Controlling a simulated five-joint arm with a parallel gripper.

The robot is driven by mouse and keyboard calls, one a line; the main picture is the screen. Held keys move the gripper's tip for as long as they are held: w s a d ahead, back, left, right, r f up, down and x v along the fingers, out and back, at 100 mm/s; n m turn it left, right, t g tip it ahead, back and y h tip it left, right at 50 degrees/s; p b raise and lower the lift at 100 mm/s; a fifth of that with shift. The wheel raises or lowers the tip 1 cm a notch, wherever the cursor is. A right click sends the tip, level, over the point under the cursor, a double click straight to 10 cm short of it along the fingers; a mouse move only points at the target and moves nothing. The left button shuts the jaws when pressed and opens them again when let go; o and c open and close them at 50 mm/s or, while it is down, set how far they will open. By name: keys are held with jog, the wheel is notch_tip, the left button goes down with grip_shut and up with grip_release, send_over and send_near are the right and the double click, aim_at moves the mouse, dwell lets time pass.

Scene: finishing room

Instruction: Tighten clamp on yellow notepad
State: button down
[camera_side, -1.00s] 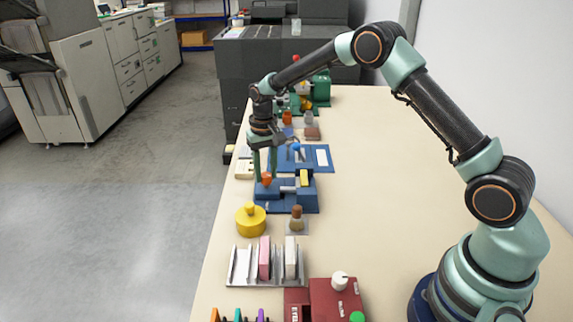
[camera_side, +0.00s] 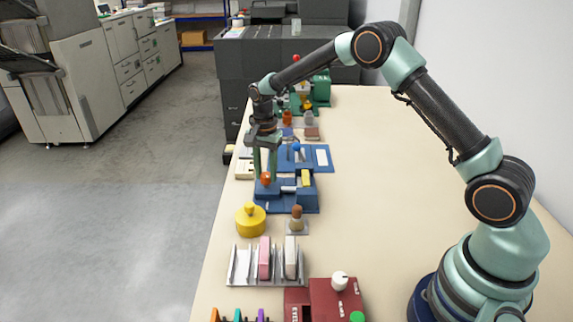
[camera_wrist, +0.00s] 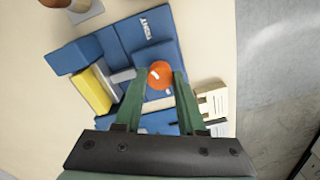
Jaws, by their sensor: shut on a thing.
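The yellow notepad (camera_wrist: 91,92) sits in the blue clamp fixture (camera_wrist: 153,28), beside a grey clamp rod. It also shows in the side view (camera_side: 305,178) at the right part of the blue fixture (camera_side: 300,203). An orange knob (camera_wrist: 160,74) is at the fixture's left end in the side view (camera_side: 266,179). My gripper (camera_wrist: 160,80) points down over the knob, with one green finger on each side, and is shut on it. The gripper also shows in the side view (camera_side: 265,165). The lower part of the knob's stem is hidden by the fingers.
A yellow round pot (camera_side: 250,220) and a brown-topped brush or stamp (camera_side: 297,218) stand in front of the fixture. Behind it is a blue board with a blue knob (camera_side: 296,146). A metal rack (camera_side: 240,268) holds pads nearer the camera.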

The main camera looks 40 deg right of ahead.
aim_at(266, 175)
jog(key=shift+r+m, duration=0.1)
jog(key=shift+m, duration=0.4)
jog(key=c, duration=0.5)
grip_release()
notch_tip(266, 175, up, 12)
dwell(0.4)
